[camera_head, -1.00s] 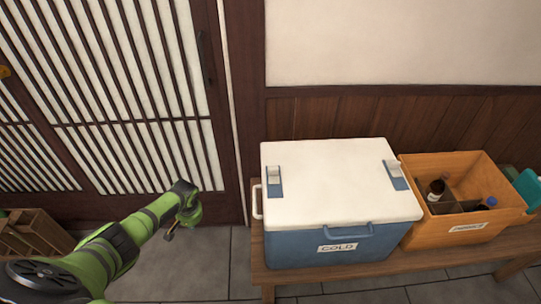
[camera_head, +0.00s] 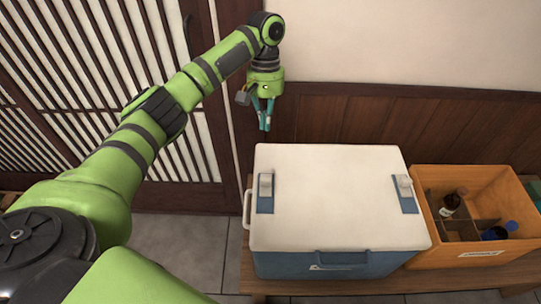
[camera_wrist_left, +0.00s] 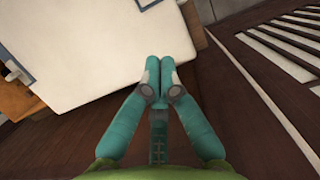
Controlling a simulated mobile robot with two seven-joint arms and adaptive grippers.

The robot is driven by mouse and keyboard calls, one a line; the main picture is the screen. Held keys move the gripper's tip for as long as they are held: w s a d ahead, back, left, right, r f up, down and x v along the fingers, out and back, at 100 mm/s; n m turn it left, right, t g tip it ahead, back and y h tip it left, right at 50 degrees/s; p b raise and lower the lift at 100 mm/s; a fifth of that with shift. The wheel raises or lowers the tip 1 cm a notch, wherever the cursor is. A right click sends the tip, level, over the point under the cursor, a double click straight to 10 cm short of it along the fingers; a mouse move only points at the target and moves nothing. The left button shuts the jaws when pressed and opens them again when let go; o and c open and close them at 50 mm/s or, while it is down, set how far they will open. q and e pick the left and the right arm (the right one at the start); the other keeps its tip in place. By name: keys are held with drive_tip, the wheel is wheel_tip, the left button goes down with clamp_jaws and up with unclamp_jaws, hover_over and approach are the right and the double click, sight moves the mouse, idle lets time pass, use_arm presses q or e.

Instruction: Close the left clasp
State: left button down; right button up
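The blue cooler (camera_head: 340,264) has a white lid (camera_head: 335,215), lying down on the box. The left clasp (camera_head: 265,193) is a pale tab on a blue plate near the lid's left side. The right clasp (camera_head: 404,194) is a similar one near the right side. My left gripper (camera_head: 265,127) points down above and behind the cooler's back left corner, apart from the clasp. Its teal fingertips (camera_wrist_left: 160,65) are together and empty in the wrist view, with the lid (camera_wrist_left: 85,50) beyond them. My right gripper is not in view.
An orange crate (camera_head: 486,247) with bottles stands right of the cooler on a wooden bench (camera_head: 340,286). A wood-panelled wall (camera_head: 370,120) is close behind. A slatted door (camera_head: 100,110) stands at left. A white handle (camera_head: 247,208) sticks out from the cooler's left side.

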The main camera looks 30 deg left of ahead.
use_arm(q)
approach(266, 174)
drive_tip(key=shift+w+a+f, duration=0.2)
drive_tip(key=shift+w+a, duration=0.15)
drive_tip(key=shift+w, duration=0.25)
drive_tip(key=shift+w+a+f, duration=0.2)
drive_tip(key=shift+w+a, duration=0.2)
drive_tip(key=shift+w, duration=0.25)
drive_tip(key=p+x, duration=0.1)
drive_tip(key=x, duration=0.4)
drive_tip(key=shift+f, duration=0.2)
drive_tip(key=s, duration=0.1)
drive_tip(key=s+d+p, duration=0.1)
drive_tip(key=shift+s+d+r, duration=0.15)
drive_tip(key=shift+s+d, duration=0.05)
drive_tip(key=shift+s, duration=0.15)
drive_tip(key=shift+s+d+p, duration=0.2)
drive_tip(key=shift+s+p, duration=0.15)
drive_tip(key=shift+s, duration=0.1)
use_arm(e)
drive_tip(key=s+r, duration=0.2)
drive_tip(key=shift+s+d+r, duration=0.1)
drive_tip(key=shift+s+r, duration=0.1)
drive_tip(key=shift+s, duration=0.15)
